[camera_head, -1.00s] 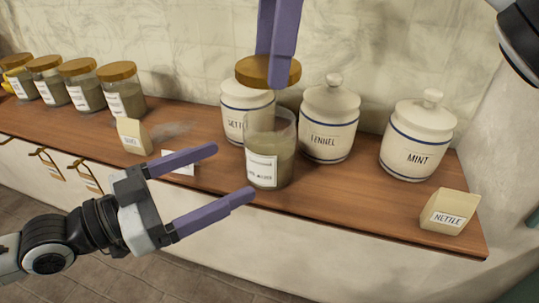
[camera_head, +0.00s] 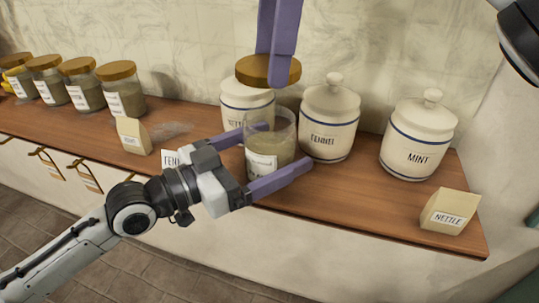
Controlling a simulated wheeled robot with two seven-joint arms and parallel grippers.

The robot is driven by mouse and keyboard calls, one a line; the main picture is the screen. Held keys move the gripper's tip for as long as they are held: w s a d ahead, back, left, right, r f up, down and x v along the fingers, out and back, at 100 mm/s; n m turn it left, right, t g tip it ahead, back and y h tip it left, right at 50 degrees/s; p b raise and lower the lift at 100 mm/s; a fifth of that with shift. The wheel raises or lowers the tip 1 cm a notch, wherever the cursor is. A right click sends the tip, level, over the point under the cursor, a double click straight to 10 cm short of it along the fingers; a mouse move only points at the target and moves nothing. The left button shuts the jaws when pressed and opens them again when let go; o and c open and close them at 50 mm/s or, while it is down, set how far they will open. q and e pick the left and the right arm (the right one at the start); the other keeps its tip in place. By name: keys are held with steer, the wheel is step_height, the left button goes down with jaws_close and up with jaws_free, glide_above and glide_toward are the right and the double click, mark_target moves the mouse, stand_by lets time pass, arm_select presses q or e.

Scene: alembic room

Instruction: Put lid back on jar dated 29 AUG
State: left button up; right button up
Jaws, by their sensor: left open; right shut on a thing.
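An open glass jar (camera_head: 270,145) with greyish contents and a white label stands on the wooden counter; its label is too small to read. My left gripper (camera_head: 278,158) is open, with one purple finger on either side of the jar, the far finger partly behind it. I cannot tell whether the fingers touch the glass. A round brown lid (camera_head: 262,71) is above the jar, a little apart from its rim. My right gripper (camera_head: 280,76) comes down from the top edge and is shut on the lid; part of its fingers overlaps the lid.
White crocks marked FENNEL (camera_head: 329,120) and MINT (camera_head: 417,138) stand to the right, and another crock (camera_head: 238,108) stands behind the jar. Several lidded jars (camera_head: 122,92) line the left. Paper packets (camera_head: 449,209) and (camera_head: 133,136) sit near the counter's front edge.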

arm_select(q)
steer(key=c, duration=1.6)
arm_select(e)
glide_above(270, 117)
steer(key=shift+d+f, duration=0.2)
steer(key=shift+f, duration=2.3)
steer(key=shift+f, duration=0.9)
steer(key=shift+f, duration=0.5)
arm_select(q)
steer(key=c, duration=0.6)
arm_select(e)
steer(key=shift+f, duration=0.1)
steer(key=m, duration=0.4)
steer(key=shift+s+m+t, duration=0.1)
steer(key=shift+m+t, duration=0.3)
steer(key=shift+m, duration=0.8)
